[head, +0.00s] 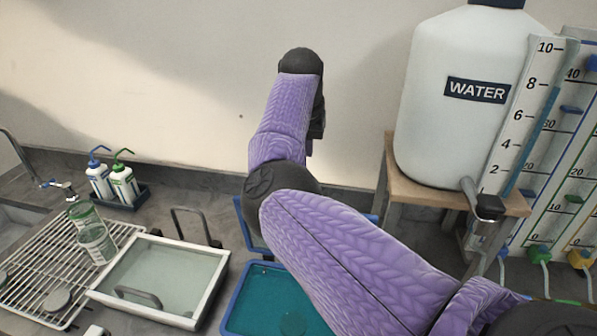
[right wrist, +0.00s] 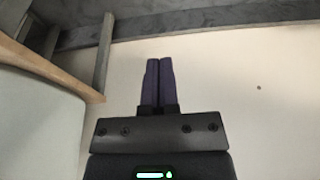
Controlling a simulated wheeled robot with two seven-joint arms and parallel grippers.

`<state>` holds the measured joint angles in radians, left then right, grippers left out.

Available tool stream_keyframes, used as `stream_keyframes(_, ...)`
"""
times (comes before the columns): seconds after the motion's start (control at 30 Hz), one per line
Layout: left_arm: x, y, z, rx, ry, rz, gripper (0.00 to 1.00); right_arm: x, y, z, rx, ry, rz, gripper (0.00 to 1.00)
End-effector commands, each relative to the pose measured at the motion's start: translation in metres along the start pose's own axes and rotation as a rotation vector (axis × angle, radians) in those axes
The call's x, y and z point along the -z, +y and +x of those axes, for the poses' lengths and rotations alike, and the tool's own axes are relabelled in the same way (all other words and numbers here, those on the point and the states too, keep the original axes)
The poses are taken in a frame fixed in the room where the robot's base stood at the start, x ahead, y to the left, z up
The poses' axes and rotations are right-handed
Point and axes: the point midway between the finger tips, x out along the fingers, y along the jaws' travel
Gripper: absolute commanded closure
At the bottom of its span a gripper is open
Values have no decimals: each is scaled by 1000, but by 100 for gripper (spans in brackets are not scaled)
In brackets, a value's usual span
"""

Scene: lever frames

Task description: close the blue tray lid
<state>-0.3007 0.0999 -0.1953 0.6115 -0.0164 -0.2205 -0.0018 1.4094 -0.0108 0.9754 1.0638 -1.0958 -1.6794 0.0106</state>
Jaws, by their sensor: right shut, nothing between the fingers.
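The blue tray (head: 226,318) stands on the counter at the bottom centre of the head view, with a teal inside. A raised blue-edged part behind it, seemingly the tray lid (head: 241,226), looks tilted up at the back. My purple right arm crosses in front and hides most of the lid and the right of the tray. My right gripper (right wrist: 159,62) shows in the right wrist view with both fingers together and nothing between them. In the head view its fingers cannot be made out. My left gripper is not in view.
A white-framed tray (head: 215,290) with a handle lies left of the blue tray. A wire rack (head: 30,290) with glassware and two wash bottles (head: 123,184) are further left. A large water tank (head: 455,125) on a wooden stand (head: 425,190) and level gauges (head: 520,120) are at right.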

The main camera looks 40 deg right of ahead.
Motion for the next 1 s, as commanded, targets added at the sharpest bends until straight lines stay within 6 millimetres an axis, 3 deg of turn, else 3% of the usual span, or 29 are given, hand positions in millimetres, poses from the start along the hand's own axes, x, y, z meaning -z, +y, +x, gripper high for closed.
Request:
stream_keyframes(0.4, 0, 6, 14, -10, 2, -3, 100, -1, 1, 92, -1, -3, 0, 100)
stream_keyframes(0.7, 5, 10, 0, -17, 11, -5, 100, -33, 0, 74, 1, 1, 2, 100)
stream_keyframes(1.0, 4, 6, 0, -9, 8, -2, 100, -38, 0, 74, 0, 0, 2, 100)
